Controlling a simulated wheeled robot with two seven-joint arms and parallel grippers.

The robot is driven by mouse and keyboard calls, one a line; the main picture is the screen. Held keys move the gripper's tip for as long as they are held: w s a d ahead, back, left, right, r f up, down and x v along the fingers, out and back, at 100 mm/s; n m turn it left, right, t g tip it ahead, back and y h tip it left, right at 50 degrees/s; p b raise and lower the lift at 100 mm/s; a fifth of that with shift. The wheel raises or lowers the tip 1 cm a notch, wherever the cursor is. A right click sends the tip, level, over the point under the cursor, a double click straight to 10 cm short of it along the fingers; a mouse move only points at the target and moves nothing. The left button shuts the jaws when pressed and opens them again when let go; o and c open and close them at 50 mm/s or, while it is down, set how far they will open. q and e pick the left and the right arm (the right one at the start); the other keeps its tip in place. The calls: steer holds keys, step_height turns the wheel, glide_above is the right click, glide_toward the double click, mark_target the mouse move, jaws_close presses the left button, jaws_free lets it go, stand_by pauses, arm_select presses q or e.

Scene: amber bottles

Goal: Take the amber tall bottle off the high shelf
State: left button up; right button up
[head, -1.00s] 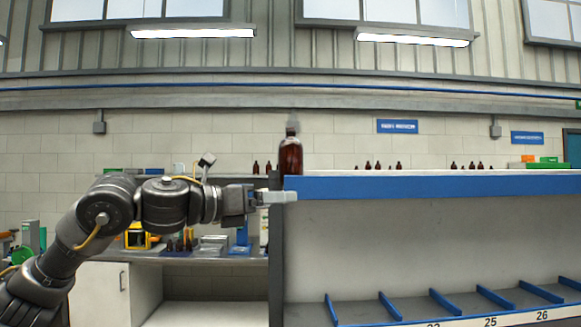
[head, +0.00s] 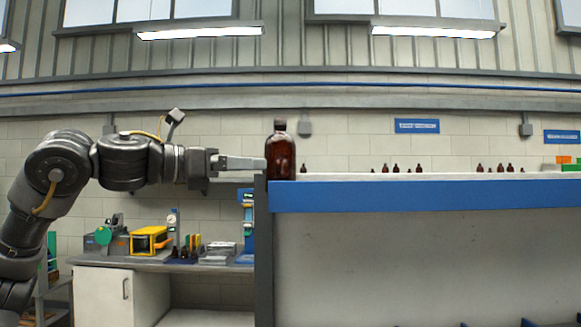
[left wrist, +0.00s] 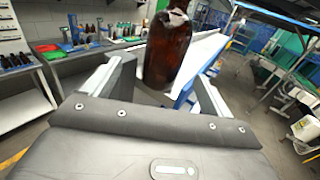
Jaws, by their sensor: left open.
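The amber tall bottle (head: 280,155) stands upright at the left end of the high shelf (head: 420,195), which has a blue front edge. My left gripper (head: 262,164) reaches in level from the left, its fingertips close to the bottle's lower side. In the left wrist view the bottle (left wrist: 168,48) is just ahead, in the gap between the two spread fingers (left wrist: 160,85). The left gripper is open; whether a finger touches the bottle cannot be told. The bottle's top is cut off in the wrist view. My right gripper is not in view.
Several small amber bottles (head: 395,168) show farther right beyond the shelf's edge. A workbench (head: 165,264) with a yellow device (head: 148,241) and other items stands below my left arm. A dark upright (head: 263,250) closes the shelf's left end. The air left of the bottle is clear above my arm.

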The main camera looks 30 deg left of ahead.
mark_target(272, 161)
arm_select(q)
steer(key=p+x, duration=0.2)
steer(key=x, duration=0.3)
steer(key=shift+w+d+r, duration=0.1)
steer(key=shift+d, duration=0.15)
steer(key=shift+w+d+r+p, duration=0.35)
steer(key=shift+w+d+p, duration=0.1)
steer(key=shift+p, duration=0.75)
steer(key=x, duration=0.1)
steer(key=p+x, duration=0.1)
steer(key=x, duration=0.2)
steer(key=shift+s+f, duration=0.1)
steer(key=shift+f, duration=0.2)
steer(key=shift+s, duration=0.15)
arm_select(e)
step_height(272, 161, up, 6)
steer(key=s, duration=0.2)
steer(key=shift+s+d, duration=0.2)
arm_select(q)
steer(key=shift+s+a, duration=0.1)
steer(key=shift+a, duration=0.05)
steer(key=c, duration=1.2)
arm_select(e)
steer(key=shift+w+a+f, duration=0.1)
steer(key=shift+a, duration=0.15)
